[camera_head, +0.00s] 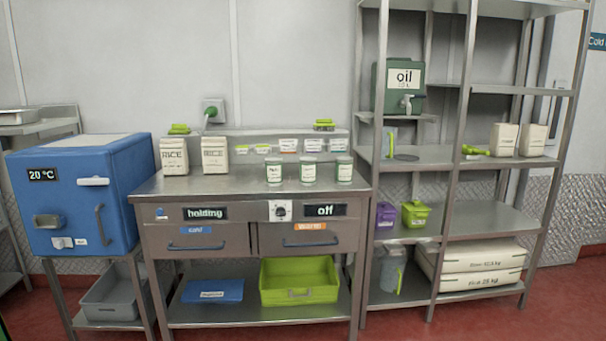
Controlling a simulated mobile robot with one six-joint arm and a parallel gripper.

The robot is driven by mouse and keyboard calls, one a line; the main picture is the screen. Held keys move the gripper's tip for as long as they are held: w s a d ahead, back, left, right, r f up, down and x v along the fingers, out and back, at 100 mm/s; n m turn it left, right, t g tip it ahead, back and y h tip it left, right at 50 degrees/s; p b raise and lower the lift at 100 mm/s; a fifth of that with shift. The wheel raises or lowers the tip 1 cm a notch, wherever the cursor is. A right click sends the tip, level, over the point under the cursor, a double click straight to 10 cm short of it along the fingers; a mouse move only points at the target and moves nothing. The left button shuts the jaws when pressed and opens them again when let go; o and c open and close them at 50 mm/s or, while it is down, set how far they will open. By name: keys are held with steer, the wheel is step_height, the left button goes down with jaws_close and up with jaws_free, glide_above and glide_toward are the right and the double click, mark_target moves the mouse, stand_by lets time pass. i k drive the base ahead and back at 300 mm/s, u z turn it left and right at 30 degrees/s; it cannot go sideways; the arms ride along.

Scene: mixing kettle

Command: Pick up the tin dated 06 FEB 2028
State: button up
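Three pale tins with green bands stand upright in a row on the steel counter (235,182). They are the left tin (274,173), the middle tin (308,171) and the right tin (344,171). Each has small print on its front, too small to read, so I cannot tell which is dated 06 FEB 2028. The tins stand apart from each other, near the counter's right half. My gripper is not in view.
Two RICE packs (215,156) stand on the counter left of the tins. Small labelled containers (288,146) sit behind the tins. A blue 20 °C box (75,195) stands at left, a steel shelf rack (460,160) at right. Red floor (470,322) shows in front.

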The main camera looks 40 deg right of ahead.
mark_target(308, 164)
steer(key=z, duration=0.1)
steer(key=i, duration=0.95)
steer(key=u, duration=0.05)
